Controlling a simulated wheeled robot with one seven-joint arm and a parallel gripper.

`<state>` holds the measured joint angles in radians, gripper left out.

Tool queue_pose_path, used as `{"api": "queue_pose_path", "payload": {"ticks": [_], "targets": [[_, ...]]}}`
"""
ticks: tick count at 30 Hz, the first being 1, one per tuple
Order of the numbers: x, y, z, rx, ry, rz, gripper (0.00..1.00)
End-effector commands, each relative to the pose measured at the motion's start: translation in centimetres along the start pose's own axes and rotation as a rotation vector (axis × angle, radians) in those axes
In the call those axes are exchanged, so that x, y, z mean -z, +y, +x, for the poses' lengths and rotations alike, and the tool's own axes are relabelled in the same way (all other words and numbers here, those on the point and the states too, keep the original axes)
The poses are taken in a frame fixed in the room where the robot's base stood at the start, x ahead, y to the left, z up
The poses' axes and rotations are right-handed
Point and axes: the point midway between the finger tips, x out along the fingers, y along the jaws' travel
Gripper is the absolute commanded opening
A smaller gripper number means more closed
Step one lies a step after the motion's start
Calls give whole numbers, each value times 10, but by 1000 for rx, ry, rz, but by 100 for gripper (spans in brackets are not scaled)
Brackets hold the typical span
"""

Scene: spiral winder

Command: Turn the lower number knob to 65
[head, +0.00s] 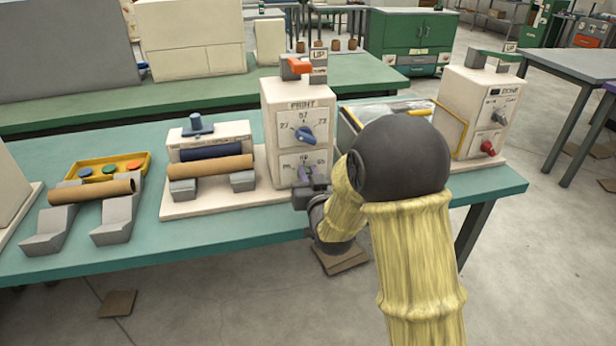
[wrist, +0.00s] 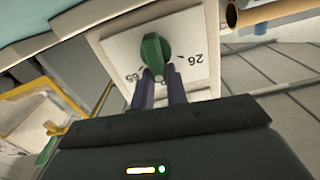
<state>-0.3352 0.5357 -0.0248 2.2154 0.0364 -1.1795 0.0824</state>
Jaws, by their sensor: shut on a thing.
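The cream winder housing (head: 270,110) carries two dials. The upper one has a blue knob (head: 305,135). The lower dial (head: 286,166) is partly covered by my gripper (head: 308,176); 65 is at its right and a smaller number at its left. In the wrist view the dial face (wrist: 195,40) is upside down, with 26 at right and 65 at left. The green lower knob (wrist: 154,52) stands roughly upright in that picture. My gripper's purple fingers (wrist: 159,85) are shut on the knob's near part. They hide the dial's middle number, and which knob end points is unclear.
A brown roll (head: 210,167) lies on grey supports left of the housing, another roll (head: 90,191) farther left. A yellow tray (head: 125,162) with coloured buttons is behind it. Right of my arm stands a second cream machine (head: 470,90) with a red knob (head: 488,148).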

Motion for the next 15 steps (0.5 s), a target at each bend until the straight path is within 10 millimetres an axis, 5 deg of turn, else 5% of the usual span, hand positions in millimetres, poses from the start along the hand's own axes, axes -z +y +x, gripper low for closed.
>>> {"api": "queue_pose_path", "payload": {"ticks": [15], "targets": [[-5,10,0,-1,3,406,0]]}}
